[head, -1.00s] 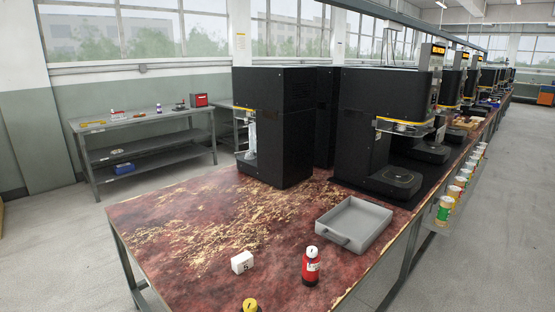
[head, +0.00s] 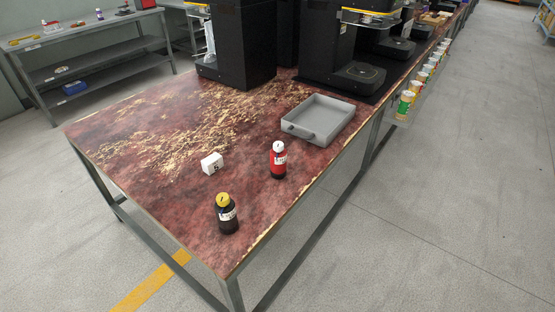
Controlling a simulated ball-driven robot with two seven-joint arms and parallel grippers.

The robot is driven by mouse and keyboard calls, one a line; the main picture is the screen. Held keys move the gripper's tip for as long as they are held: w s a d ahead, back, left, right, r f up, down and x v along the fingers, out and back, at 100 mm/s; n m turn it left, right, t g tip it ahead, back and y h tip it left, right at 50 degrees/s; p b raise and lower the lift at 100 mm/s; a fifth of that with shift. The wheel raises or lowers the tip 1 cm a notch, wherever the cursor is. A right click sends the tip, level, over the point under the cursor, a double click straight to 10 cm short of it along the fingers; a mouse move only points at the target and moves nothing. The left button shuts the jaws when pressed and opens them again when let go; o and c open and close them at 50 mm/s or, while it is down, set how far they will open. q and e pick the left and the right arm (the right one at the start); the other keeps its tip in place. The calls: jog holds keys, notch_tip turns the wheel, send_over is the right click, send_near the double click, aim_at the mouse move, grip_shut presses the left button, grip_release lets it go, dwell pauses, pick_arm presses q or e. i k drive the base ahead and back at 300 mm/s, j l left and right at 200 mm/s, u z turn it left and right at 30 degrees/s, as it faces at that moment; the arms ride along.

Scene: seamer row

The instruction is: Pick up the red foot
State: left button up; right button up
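I see nothing shaped like a foot. The red thing on the near table is a small upright bottle (head: 278,162) with a white cap and a white label. It stands right of the middle of the table top, near the right edge. Neither of my grippers is in the head view, so nothing is seen touching the red bottle.
A dark bottle with a yellow cap (head: 227,215) stands nearer the front corner. A white numbered block (head: 212,163) sits left of the red bottle. A grey tray (head: 341,108) lies behind it. Black machines (head: 242,45) stand at the back. The table's left part is clear.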

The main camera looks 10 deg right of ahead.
aim_at(278, 166)
jog(key=u, duration=0.45)
jog(key=i+l+u, duration=0.1)
jog(key=l+u, duration=0.35)
jog(key=l, duration=0.25)
jog(key=l+u, duration=0.5)
jog(key=l, duration=0.25)
